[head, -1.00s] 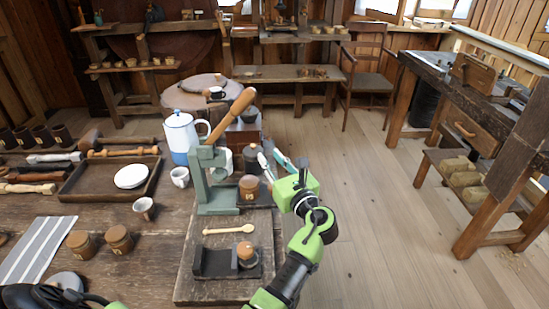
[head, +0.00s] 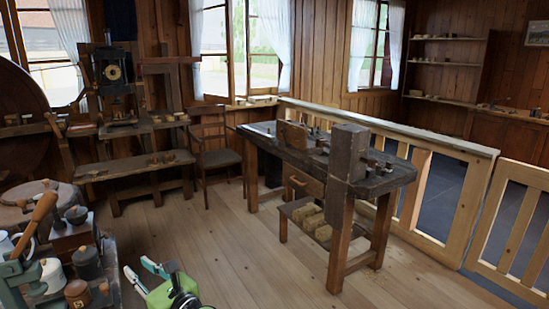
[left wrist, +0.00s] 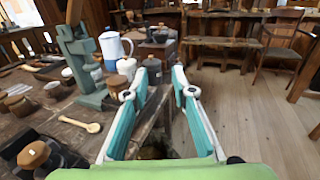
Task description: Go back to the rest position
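My left gripper (head: 137,265) shows at the bottom left of the head view, beyond the workbench's right edge. Its teal fingers are spread apart. In the left wrist view the left gripper (left wrist: 157,84) is open, with nothing between its fingers. The green press (left wrist: 80,52) stands on the bench to its left, apart from the fingers. The press's wooden handle (head: 36,221) shows at the head view's left edge. My right gripper is in neither current view.
A wooden spoon (left wrist: 82,124) and a blue-and-white pot (left wrist: 112,48) are on the near bench. A dark jar (head: 87,263) stands close to the left gripper. A heavy workbench (head: 330,172) stands across the room, before a railing (head: 440,145). The plank floor (head: 225,245) between is clear.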

